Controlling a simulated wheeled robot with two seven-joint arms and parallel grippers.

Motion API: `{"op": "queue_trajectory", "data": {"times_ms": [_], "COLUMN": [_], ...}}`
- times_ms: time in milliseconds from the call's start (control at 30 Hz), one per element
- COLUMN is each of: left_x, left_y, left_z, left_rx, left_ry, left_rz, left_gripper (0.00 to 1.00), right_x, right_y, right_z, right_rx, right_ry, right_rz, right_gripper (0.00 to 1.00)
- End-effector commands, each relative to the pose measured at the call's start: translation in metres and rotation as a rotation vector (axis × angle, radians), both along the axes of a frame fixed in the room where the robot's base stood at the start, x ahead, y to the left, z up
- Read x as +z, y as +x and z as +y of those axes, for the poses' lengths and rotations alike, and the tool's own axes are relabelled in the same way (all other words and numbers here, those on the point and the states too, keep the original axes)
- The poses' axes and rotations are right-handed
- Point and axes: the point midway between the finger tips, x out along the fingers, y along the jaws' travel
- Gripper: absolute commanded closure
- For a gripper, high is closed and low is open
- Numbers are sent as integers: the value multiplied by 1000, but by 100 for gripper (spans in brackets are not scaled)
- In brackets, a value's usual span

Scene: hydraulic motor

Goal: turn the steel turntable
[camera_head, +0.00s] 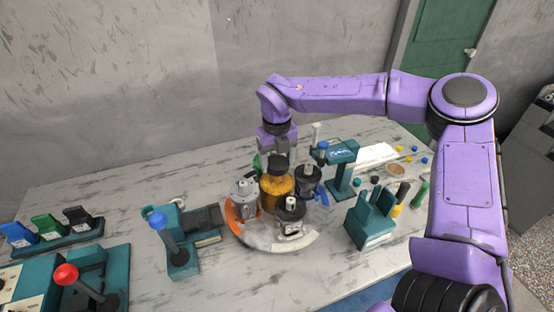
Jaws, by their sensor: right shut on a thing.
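The steel turntable (262,238) is a round plate on the marble-patterned table, with an orange section at its left edge. Several motor parts stand on it: a grey steel part (242,197) at the left, a dark-topped yellow part (277,184) in the middle, a dark part (308,181) at the right and a grey part with a dark face (290,216) at the front. My right gripper (277,153) points down above the back of the turntable, directly over the yellow part's dark top. It is shut; its fingertips are partly hidden there. My left gripper is out of view.
A blue-knobbed lever (167,237) stands left of the turntable. A red-knobbed lever (85,286) is at the front left. A teal stand (341,165) and a teal holder (371,222) stand to the right, near small coloured parts. The back left of the table is clear.

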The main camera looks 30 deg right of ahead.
Motion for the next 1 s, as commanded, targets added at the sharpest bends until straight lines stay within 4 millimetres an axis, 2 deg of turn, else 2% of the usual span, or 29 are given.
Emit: {"op": "queue_trajectory", "data": {"times_ms": [100,133,200,467,567,900,1000], "left_x": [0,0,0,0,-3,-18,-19], "left_y": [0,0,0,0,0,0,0], "left_z": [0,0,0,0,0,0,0], "left_rx": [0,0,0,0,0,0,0], "left_ry": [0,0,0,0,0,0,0], "left_rz": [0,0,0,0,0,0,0], "left_gripper": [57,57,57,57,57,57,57], "right_x": [3,3,2,2,9,85,99], "right_y": [2,2,1,1,1,1,1], "right_z": [0,0,0,0,0,0,0], "right_rx": [0,0,0,0,0,-1,-1], "right_ry": [2,2,2,0,0,0,0], "right_rz": [-8,-8,-7,-3,-6,-9,-6], "right_gripper": [86,21,5,5,5,5,5]}}
